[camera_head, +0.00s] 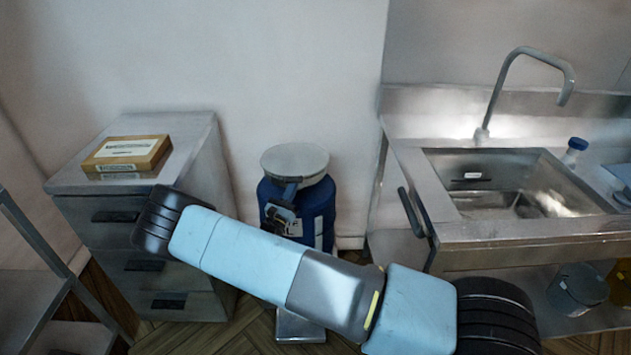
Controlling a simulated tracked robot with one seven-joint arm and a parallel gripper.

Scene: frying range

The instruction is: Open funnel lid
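The funnel lid (295,159) is a round, flat grey disc on top of a blue drum (317,212). It lies about level and looks shut. A small dark bracket or handle shows at its front edge. What appears to be my gripper (283,214) is a small dark and grey shape in front of the drum, just below the lid's front edge. It is partly hidden behind my light blue arm. I cannot tell whether it touches the lid, or whether its fingers are open. My arm also hides the drum's lower front.
A metal drawer cabinet (205,172) with a yellow-brown box (128,154) on top stands left of the drum. A steel sink counter (420,180) with a tap (541,54) stands to the right. A wall is close behind. A metal shelf rack (35,237) is at far left.

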